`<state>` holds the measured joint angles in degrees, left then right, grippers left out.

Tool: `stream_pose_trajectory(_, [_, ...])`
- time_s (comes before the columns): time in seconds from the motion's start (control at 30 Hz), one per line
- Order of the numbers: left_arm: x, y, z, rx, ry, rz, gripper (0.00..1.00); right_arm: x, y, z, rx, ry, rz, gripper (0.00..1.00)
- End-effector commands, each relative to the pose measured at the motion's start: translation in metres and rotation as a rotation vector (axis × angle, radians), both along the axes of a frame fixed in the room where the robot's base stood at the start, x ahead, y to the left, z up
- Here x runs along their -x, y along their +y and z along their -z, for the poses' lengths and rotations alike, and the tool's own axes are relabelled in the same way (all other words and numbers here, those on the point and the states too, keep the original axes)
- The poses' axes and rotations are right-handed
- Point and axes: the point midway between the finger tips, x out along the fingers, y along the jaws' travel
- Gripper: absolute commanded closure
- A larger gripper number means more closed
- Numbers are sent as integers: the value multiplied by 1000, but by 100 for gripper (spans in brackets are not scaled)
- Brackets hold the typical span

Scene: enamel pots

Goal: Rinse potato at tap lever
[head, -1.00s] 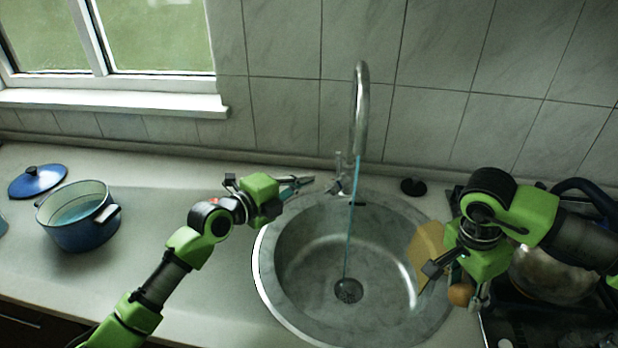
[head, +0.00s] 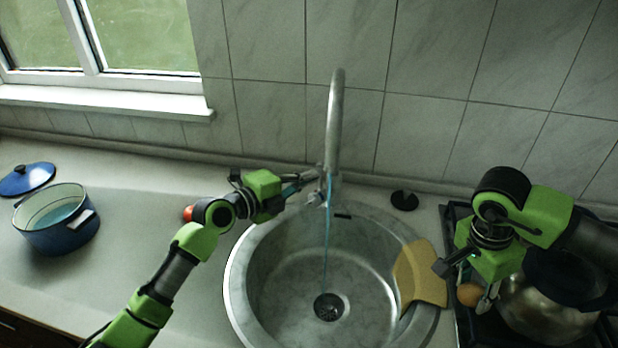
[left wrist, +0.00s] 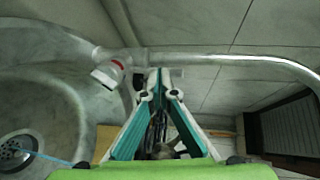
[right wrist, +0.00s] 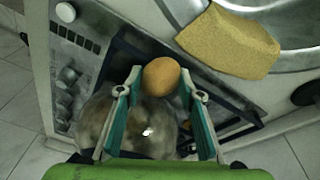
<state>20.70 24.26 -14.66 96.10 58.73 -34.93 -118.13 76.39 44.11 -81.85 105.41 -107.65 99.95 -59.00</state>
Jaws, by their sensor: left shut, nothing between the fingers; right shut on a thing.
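The potato (head: 468,294) is round and brown, held in my right gripper (head: 478,290) over the stove, right of the sink. In the right wrist view the potato (right wrist: 161,76) sits between the fingertips. The chrome tap (head: 336,125) stands behind the sink (head: 285,270). A thin blue water stream (head: 327,240) runs from it toward the drain. The tap lever (head: 316,198) is a small fitting at the tap's base. My left gripper (head: 314,175) is shut and empty beside the tap base. The tap also shows in the left wrist view (left wrist: 230,59); finger contact with the lever is unclear.
A tan flat piece (head: 420,272) lies on the sink's right rim. A metal pot (head: 545,308) stands on the stove below my right arm. A blue pot (head: 62,240) and blue lid (head: 27,179) sit at the left. A red thing (head: 188,213) is partly hidden by my left arm.

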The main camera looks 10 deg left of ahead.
Motion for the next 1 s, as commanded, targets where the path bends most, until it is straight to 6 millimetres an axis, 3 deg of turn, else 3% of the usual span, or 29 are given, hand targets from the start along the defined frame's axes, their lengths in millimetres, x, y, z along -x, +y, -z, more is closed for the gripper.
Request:
stream_pose_trajectory(0.23, [-11, -7, 0, -7, -3, 3, 100, 0, 0, 24, 0, 0, 0, 91])
stream_pose_trajectory(0.3, [-15, -9, -6, -19, 15, 3, 100, 0, 0, 20, 0, 0, 0, 99])
stream_pose_trajectory(1.0, [-16, -13, -7, -42, 57, -2, 100, 0, 0, 13, 0, 0, 0, 100])
